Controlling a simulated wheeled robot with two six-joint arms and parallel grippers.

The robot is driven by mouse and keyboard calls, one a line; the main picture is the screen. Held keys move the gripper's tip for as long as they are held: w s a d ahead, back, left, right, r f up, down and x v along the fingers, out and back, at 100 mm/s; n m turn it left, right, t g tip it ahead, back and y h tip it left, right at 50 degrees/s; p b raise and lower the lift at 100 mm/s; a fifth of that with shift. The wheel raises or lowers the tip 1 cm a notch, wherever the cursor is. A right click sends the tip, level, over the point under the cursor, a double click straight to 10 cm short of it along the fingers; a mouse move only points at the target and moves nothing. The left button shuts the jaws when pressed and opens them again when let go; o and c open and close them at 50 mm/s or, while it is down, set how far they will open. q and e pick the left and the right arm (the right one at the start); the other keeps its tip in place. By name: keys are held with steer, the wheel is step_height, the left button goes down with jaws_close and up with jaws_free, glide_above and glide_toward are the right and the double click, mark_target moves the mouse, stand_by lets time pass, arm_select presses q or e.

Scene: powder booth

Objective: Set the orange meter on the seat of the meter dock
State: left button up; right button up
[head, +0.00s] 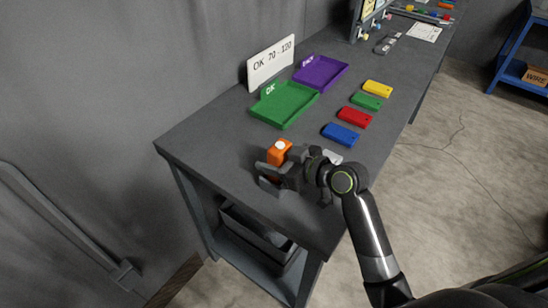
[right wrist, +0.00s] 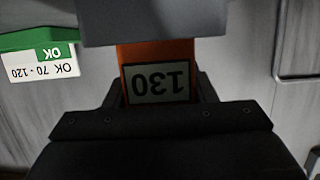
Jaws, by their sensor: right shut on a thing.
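The orange meter (head: 279,147) is at the near end of the grey bench, with a pale round spot on its top. My right gripper (head: 272,168) is shut on it, coming in from the right. In the right wrist view the orange meter (right wrist: 157,52) sits beyond the dark gripper body, its screen reading 130 upside down. A plain grey block (right wrist: 152,22) covers the upper part of the meter there; I cannot tell whether it is the dock. I cannot make out the meter dock or its seat for sure. My left gripper is out of view.
A green OK tray (head: 285,122), a purple tray (head: 337,84) and an "OK 70-120" sign (head: 271,62) stand behind. Blue (head: 341,135), red (head: 354,117), green and yellow plates lie to the right. A small pale piece (head: 332,157) is beside my gripper.

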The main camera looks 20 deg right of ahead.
steer(key=shift+f, duration=0.1)
stand_by(0.4)
steer(key=o, duration=1.2)
steer(key=shift+o, duration=0.2)
steer(key=b+v, duration=0.1)
steer(key=v, duration=1.6)
steer(key=shift+d, duration=0.15)
steer(key=shift+s, duration=0.1)
